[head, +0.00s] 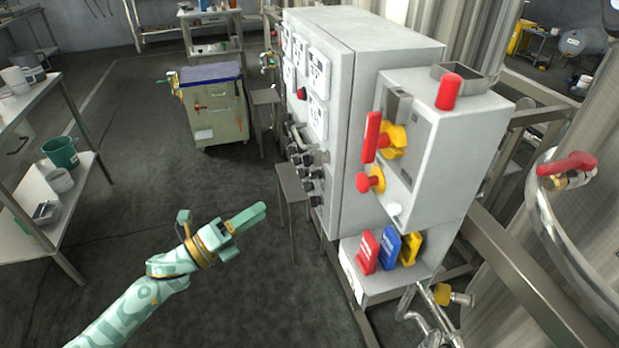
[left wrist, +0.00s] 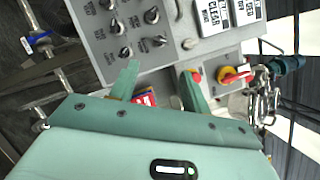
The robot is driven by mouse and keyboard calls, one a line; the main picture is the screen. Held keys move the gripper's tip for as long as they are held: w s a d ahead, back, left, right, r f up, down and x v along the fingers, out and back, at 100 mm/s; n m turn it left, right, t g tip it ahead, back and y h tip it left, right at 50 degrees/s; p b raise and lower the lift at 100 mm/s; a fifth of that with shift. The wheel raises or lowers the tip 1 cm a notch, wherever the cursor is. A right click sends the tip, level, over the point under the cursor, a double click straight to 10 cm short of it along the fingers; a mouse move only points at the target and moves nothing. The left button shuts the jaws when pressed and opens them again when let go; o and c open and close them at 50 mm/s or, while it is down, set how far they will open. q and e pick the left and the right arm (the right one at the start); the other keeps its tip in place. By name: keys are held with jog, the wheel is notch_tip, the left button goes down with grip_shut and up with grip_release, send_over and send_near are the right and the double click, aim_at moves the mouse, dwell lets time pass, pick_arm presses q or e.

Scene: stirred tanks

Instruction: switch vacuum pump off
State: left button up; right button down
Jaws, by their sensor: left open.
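A grey control cabinet (head: 345,60) stands right of centre in the head view. Its front carries several black rotary knobs (head: 308,172), which also show at the top of the left wrist view (left wrist: 122,52). Their labels are too small to read, so I cannot tell which one is the vacuum pump's. My left gripper (head: 250,217) is left of the cabinet, apart from it and pointing toward it. In the left wrist view its two fingers (left wrist: 160,88) are spread and empty, with the panel beyond. My right gripper is not in view.
A smaller box (head: 450,130) on the cabinet's right side has a red handle (head: 371,137) and a yellow-red switch. Red, blue and yellow tags (head: 390,247) sit below. A stool (head: 290,182) stands before the cabinet. A bench (head: 25,225) is at left; floor between is clear.

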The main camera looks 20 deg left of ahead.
aim_at(310, 178)
pick_arm(q)
jog(key=x, duration=1.3)
jog(key=shift+b, duration=0.3)
jog(key=shift+w+d+r, duration=0.1)
jog(key=shift+w+d, duration=0.3)
jog(key=shift+w, duration=0.1)
jog(key=c, duration=1)
